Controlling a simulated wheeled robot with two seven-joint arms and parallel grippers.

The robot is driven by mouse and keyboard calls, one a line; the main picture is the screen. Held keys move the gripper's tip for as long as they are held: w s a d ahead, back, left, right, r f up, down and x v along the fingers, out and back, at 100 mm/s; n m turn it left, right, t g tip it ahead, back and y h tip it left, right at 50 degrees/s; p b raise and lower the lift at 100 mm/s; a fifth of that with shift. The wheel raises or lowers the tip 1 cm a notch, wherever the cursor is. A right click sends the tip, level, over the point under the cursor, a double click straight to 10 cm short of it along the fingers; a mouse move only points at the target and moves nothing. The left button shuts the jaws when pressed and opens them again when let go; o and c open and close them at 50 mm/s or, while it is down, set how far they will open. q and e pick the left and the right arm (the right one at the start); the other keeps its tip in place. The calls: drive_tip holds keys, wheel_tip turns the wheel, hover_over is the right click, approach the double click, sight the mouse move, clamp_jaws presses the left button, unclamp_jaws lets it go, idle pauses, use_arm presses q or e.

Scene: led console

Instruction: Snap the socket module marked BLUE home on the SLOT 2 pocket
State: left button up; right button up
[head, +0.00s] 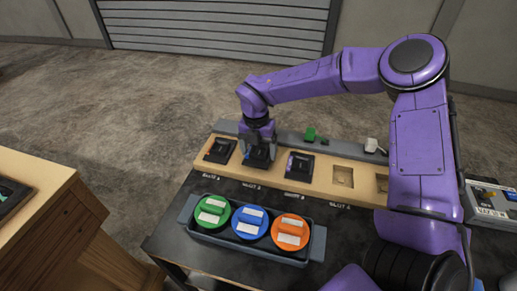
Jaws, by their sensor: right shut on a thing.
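My right gripper (260,143) points down over the second position of the wooden board (322,173), behind the SLOT 2 label. It is shut on a dark socket module (259,160), which is at the SLOT 2 pocket. The gripper partly covers the module, and I cannot read a BLUE mark on it. I cannot tell whether it is fully seated or slightly raised. The pocket itself is hidden under it. My left gripper is not in view.
Dark modules sit at SLOT 1 (220,150) and SLOT 3 (300,164), close on both sides. Two pockets further right look empty. A grey tray (318,245) with green, blue and orange round pieces stands in front. Small green and white parts lie behind the board.

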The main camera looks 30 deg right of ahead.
drive_tip(key=shift+f+b, duration=0.5)
drive_tip(key=shift+f, duration=0.25)
idle(0.4)
drive_tip(key=shift+s+f, duration=0.1)
idle(0.5)
drive_tip(key=o, duration=1.2)
drive_tip(key=shift+s, duration=0.1)
wheel_tip(320, 180, up, 11)
drive_tip(key=b, duration=0.1)
drive_tip(key=shift+w, duration=0.35)
drive_tip(key=shift+a+f, duration=0.1)
